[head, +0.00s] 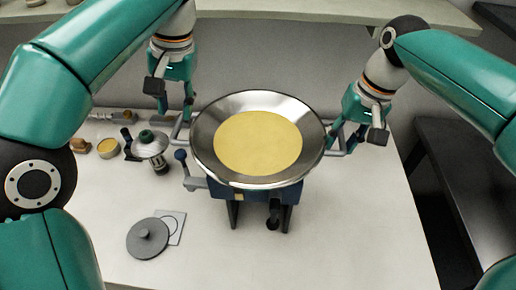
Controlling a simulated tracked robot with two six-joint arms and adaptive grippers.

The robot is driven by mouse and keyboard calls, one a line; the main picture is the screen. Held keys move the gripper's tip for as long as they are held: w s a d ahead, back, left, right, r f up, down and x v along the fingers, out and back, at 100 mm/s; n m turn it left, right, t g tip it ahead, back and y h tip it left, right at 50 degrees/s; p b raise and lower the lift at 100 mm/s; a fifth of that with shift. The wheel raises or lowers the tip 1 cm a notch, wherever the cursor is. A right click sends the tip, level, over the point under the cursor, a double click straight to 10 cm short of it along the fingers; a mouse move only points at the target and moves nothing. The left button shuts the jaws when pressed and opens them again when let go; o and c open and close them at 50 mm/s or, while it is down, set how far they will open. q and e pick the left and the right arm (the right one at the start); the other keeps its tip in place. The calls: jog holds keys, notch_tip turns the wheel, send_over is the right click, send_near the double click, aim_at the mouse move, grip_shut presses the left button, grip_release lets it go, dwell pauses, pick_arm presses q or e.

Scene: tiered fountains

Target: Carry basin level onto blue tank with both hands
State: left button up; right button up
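The basin (207,140) is a wide, shiny steel bowl with a yellow round middle (258,143). It looks about level, above the dark blue tank (215,188), whose body and legs show below the near rim. The basin hides most of the tank, and I cannot tell whether they touch. A grey bar handle shows on each side of the basin. My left gripper (172,98) is at the left handle (176,130), fingers apart. My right gripper (356,134) is at the right handle (340,153), fingers spread around its bar.
A silver lantern-like pot (150,146) and a small cup of yellow stuff (108,148) stand left on the pale table (330,230). A blue-knobbed lever (181,156) sticks out left of the tank. The table's right front is clear.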

notch_tip(320, 180, up, 12)
jog(key=d, duration=0.2)
jog(key=shift+d+f, duration=0.15)
jog(key=shift+f, duration=0.05)
dwell(0.3)
dwell(0.4)
